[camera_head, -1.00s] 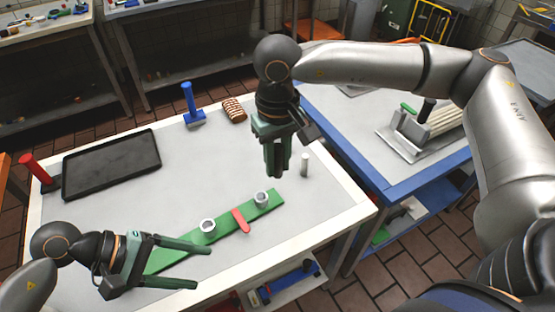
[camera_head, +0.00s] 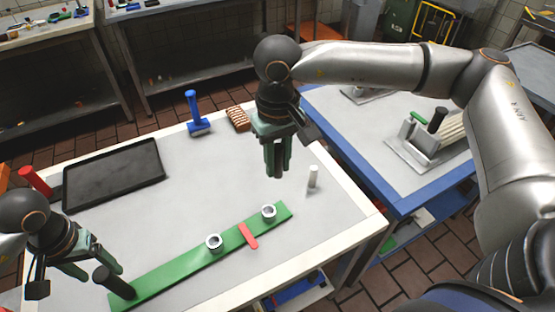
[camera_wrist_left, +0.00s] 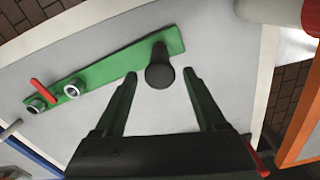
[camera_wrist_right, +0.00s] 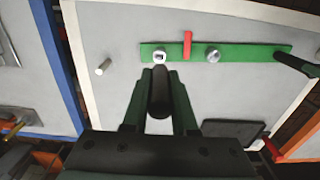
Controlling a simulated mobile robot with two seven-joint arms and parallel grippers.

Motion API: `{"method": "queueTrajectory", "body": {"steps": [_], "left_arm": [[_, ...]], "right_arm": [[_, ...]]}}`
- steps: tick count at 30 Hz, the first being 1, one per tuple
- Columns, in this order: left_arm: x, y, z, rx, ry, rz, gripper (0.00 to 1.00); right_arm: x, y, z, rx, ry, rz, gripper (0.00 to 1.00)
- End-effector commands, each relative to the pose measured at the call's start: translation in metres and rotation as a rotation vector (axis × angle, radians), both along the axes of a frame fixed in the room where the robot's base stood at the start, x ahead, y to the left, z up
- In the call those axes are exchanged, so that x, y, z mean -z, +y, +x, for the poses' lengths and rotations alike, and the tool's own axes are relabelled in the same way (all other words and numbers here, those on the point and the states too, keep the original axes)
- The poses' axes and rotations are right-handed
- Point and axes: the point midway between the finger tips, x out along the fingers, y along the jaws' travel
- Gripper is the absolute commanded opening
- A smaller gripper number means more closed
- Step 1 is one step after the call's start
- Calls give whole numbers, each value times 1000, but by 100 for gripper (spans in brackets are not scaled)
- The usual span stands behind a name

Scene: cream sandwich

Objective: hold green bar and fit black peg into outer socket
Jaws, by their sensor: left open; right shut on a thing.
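The green bar (camera_head: 180,270) lies on the table, with a dark upright handle (camera_head: 115,283) at its left end. It carries two light ring sockets, the outer socket (camera_head: 268,212) near its right end and the inner socket (camera_head: 214,243). A red strip (camera_head: 248,236) crosses the bar between them. My left gripper (camera_head: 98,277) is open at the handle; in the left wrist view the handle top (camera_wrist_left: 160,76) shows between and just ahead of the fingertips. My right gripper (camera_head: 277,172) is shut on the black peg (camera_wrist_right: 160,95), above the table and apart from the outer socket.
A small white post (camera_head: 313,177) stands right of the bar. A black tray (camera_head: 112,176), a blue-handled tool (camera_head: 195,115) and a brown ridged block (camera_head: 238,119) lie toward the back. A red handle (camera_head: 35,181) is at left. The table's middle is clear.

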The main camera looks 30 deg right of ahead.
Motion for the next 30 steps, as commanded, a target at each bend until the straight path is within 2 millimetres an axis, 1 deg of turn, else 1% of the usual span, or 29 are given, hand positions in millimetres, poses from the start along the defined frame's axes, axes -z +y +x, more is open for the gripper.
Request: {"method": "queueTrajectory", "body": {"steps": [1,3,9,15,21,30], "left_arm": [[12,0,-1,-1,3,1,73],[24,0,0,-2,2,-2,73],[54,-1,-1,0,3,-1,73],[80,-1,0,-1,1,-2,73],[93,-1,0,-1,1,-3,73],[95,0,0,-1,0,-2,73]], "right_arm": [[6,0,0,0,0,0,0],[13,0,0,0,0,0,0],[29,0,0,0,0,0,0],[42,0,0,0,0,0,0],[49,0,0,0,0,0,0],[49,0,0,0,0,0,0]]}}
